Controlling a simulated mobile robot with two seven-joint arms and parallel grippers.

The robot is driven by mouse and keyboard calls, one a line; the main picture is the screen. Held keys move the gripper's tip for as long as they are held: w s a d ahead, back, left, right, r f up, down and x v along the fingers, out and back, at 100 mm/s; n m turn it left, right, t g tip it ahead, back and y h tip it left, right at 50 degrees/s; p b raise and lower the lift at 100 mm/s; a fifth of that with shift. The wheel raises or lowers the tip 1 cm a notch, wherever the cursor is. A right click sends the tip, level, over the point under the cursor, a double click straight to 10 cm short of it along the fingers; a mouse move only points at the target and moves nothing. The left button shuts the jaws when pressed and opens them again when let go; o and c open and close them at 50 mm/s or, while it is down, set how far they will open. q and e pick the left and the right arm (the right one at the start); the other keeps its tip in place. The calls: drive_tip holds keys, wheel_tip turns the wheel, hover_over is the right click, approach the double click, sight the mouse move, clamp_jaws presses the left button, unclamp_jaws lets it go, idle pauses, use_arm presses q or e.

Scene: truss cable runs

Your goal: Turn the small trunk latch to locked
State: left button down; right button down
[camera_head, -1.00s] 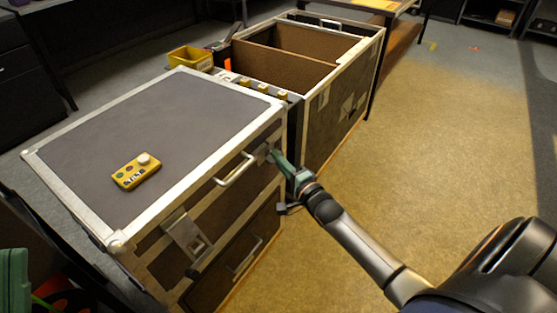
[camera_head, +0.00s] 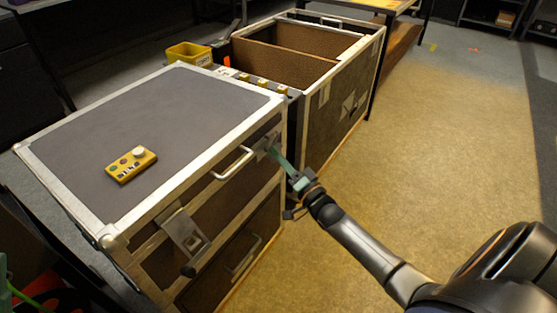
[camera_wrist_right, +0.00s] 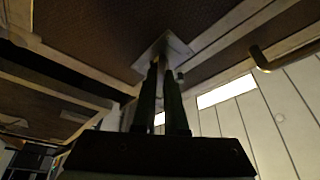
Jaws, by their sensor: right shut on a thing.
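The small trunk (camera_head: 165,125) is the near case with a closed grey lid and pale metal edges. A latch plate (camera_wrist_right: 178,47) on its right-hand front shows in the wrist view beyond my fingers. My right gripper (camera_head: 272,152) reaches in from the right, its green fingers at that latch beside the trunk's far front corner. In the wrist view the gripper (camera_wrist_right: 164,68) is shut on the small latch part, which the fingers mostly hide. The latch's exact angle cannot be made out.
A second latch (camera_head: 187,232) and a bar handle (camera_head: 232,163) are on the trunk's front. A yellow button box (camera_head: 131,164) lies on the lid. An open case (camera_head: 350,100) stands behind, with a yellow bin (camera_head: 190,53) beside it. The floor to the right is clear.

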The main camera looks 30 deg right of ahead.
use_arm(q)
wheel_tip(320, 180, down, 6)
drive_tip(key=b, duration=0.5)
drive_tip(key=shift+d+f+n, duration=0.2)
drive_tip(key=shift+d+n, duration=0.1)
drive_tip(key=shift+d, duration=0.1)
use_arm(e)
drive_tip(key=n+y, duration=0.2)
drive_tip(key=n, duration=0.3)
drive_tip(key=n+y, duration=0.2)
drive_tip(key=n, duration=0.2)
drive_tip(key=n+y, duration=0.3)
drive_tip(key=n, duration=0.2)
drive_tip(key=shift+w+d+f+n, duration=0.1)
drive_tip(key=shift+d+f+n, duration=0.05)
drive_tip(key=shift+d+n, duration=0.15)
use_arm(q)
drive_tip(key=shift+w+b, duration=0.15)
drive_tip(key=shift+b, duration=0.15)
use_arm(e)
drive_tip(key=shift+n, duration=0.3)
drive_tip(key=c, duration=1)
unclamp_jaws()
drive_tip(key=shift+o, duration=0.2)
